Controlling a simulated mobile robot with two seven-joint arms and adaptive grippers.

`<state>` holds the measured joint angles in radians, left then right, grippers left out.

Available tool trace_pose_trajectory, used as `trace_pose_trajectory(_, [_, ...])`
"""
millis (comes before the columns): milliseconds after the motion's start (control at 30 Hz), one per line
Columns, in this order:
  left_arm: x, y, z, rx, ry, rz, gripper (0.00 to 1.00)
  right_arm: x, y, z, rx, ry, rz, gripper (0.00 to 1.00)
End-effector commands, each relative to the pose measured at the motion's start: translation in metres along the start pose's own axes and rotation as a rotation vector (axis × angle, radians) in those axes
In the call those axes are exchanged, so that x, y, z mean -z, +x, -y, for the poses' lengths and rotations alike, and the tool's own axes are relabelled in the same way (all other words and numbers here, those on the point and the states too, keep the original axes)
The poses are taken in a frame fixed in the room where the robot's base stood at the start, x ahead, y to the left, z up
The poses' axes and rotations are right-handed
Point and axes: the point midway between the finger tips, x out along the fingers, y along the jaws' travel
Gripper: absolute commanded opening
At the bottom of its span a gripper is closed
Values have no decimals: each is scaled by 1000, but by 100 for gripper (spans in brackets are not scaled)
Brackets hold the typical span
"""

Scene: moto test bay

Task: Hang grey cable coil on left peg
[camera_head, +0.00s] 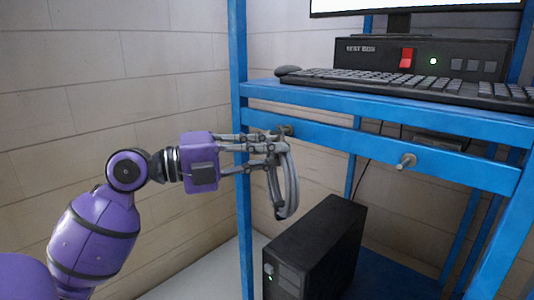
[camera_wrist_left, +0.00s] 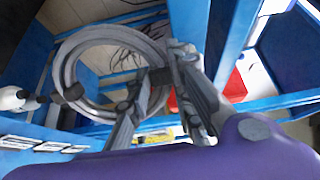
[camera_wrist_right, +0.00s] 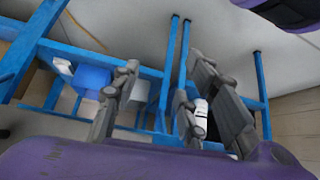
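The grey cable coil (camera_head: 291,190) hangs upright from my left gripper (camera_head: 276,147), seen nearly edge-on in the head view. In the left wrist view the coil (camera_wrist_left: 72,58) shows as a wide ring, with one side between the fingertips of my left gripper (camera_wrist_left: 168,72), which is shut on it. The left peg (camera_head: 288,130) is on the blue crossbar, just behind the fingertips and coil top. I cannot tell whether the peg passes through the ring. My right gripper (camera_wrist_right: 158,88) is open and empty, away from the coil, outside the head view.
The right peg (camera_head: 406,162) is bare. Above the crossbar (camera_head: 360,148) is a blue shelf with a keyboard (camera_head: 400,84), mouse (camera_head: 289,71) and test box (camera_head: 380,56). A black computer tower (camera_head: 318,245) stands below the coil. A blue post (camera_head: 240,200) rises beside my left gripper.

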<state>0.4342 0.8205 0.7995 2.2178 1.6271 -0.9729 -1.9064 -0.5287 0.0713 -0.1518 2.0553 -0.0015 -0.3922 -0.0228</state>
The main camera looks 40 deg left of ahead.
Motion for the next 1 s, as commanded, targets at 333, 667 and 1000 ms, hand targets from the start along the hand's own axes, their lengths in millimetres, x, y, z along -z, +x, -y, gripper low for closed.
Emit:
trace_pose_trajectory(333, [0,0,0,1,0,0,40,-6,0,0,0,0,10,40])
trace_pose_trajectory(667, [-1,-29,-1,-1,-2,3,40,-6,-2,-1,-2,1,10,40])
trace_pose_trajectory(1000, [-1,-98,0,1,-2,3,40,-5,-1,-1,-1,1,8,40])
